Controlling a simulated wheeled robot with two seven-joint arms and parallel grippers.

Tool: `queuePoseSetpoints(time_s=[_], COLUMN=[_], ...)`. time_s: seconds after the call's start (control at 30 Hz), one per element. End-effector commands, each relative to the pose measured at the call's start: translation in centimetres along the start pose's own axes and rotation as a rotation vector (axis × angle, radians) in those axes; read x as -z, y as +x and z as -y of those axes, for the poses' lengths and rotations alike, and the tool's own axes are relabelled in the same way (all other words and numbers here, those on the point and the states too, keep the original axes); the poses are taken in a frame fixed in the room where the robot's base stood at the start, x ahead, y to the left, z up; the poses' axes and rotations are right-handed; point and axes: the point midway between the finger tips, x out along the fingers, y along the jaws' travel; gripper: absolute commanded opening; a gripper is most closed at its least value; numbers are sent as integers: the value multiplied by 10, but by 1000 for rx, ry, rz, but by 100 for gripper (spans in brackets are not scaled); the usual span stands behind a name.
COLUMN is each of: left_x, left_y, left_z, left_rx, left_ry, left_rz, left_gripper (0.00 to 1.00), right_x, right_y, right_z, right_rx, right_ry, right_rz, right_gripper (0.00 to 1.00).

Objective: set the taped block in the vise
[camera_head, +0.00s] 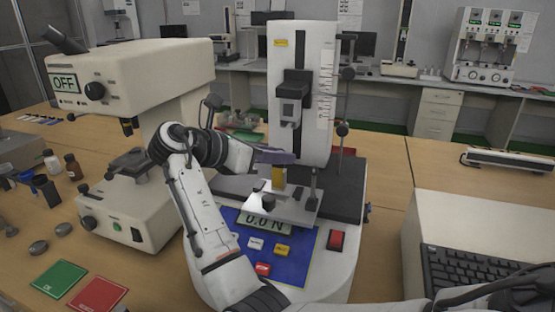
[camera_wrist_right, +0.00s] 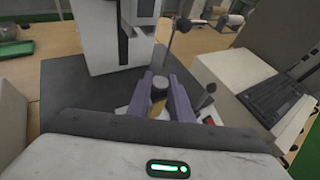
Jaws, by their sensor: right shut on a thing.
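My right gripper (camera_head: 276,157) is over the base of the white test stand (camera_head: 301,110), its purple fingers shut on the taped block. In the head view the block's yellow part (camera_head: 278,175) shows below the fingers. In the right wrist view the block (camera_wrist_right: 159,90) has a dark round top and a yellowish lower part between the two fingers (camera_wrist_right: 160,100). The grey metal vise (camera_head: 285,205) is on the stand's base, just below the block. I cannot tell whether the block touches it. My left gripper is not in view.
A microscope-like device (camera_head: 125,75) reading OFF stands at the left, close to my right arm. A green card (camera_head: 58,278) and a red card (camera_head: 98,294) lie at the front left. A keyboard (camera_head: 480,285) is at the right. The stand's head (camera_head: 291,100) hangs above the gripper.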

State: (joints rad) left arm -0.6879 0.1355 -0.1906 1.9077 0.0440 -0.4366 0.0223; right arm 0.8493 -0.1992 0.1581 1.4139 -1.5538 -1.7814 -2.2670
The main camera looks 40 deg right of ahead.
Motion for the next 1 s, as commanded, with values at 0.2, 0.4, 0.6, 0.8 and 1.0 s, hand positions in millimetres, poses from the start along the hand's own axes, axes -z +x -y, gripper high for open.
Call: queuePoseSetpoints(time_s=[0.2,0.4,0.6,0.8,1.0], left_x=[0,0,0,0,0], left_y=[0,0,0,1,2], left_z=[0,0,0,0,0], left_rx=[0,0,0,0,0], left_ry=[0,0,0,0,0], left_rz=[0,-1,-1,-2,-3], left_gripper=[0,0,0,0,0], right_x=[7,8,8,7,7], right_y=[3,3,3,-12,-47], right_z=[0,0,0,-1,-1], right_rx=[0,1,0,-2,-3], right_ry=[2,0,1,2,2], right_rz=[1,-1,0,-1,0], right_gripper=[0,38,38,38,38])
